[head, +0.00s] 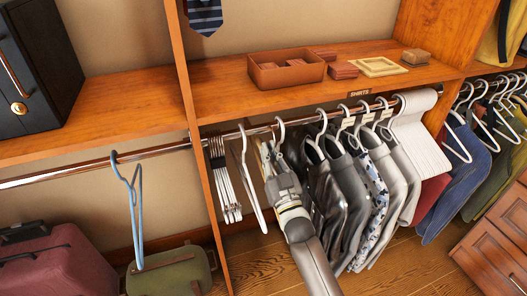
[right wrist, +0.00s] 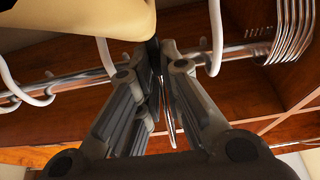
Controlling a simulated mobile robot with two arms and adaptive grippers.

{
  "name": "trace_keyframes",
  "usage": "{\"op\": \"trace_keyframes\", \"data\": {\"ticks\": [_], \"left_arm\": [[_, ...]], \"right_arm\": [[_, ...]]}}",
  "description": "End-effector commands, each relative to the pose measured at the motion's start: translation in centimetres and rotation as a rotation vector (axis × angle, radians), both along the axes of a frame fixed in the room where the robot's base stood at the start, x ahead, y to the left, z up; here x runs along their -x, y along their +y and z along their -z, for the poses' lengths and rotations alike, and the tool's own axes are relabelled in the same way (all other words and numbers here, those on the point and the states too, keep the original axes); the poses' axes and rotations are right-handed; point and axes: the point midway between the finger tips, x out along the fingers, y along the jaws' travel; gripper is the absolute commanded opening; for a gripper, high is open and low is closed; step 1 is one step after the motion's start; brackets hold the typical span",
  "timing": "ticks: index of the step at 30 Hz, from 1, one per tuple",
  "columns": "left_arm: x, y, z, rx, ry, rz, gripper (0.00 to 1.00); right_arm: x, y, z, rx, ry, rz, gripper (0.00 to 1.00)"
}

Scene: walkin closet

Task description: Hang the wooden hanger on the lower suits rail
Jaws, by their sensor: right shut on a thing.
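My right gripper (head: 283,182) reaches up from below to the rail under the SHIRTS label. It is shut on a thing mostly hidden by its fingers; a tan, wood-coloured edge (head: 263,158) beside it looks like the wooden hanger. In the right wrist view the gripper (right wrist: 157,50) has its fingers close together, with a large pale tan surface (right wrist: 85,18) just above left. A pale hook (head: 279,130) stands over the gripper at the rail; I cannot tell whether it belongs to the held hanger. The chrome rail (head: 262,129) runs across. No suits label shows. My left gripper is out of view.
A white hanger (head: 250,180) and bunched white hangers (head: 224,180) hang left of my gripper; grey shirts (head: 325,185) hang close on its right. A wooden upright (head: 197,130) divides the bays. A blue hanger (head: 131,200) hangs on the left rail, which has free room.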

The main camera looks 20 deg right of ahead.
Motion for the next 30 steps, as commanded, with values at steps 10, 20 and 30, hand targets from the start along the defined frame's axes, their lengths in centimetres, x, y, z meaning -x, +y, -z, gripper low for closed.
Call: {"op": "trace_keyframes", "data": {"ticks": [10,20,30], "left_arm": [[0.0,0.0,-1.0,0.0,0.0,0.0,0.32],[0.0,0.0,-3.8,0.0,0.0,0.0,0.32],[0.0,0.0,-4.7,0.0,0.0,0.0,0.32]], "right_arm": [[-1.4,0.1,0.6,0.004,0.083,-0.001,0.0],[-3.8,0.1,-0.5,0.012,0.272,0.0,0.0],[-4.7,0.2,2.4,0.012,0.362,0.0,0.0]]}}
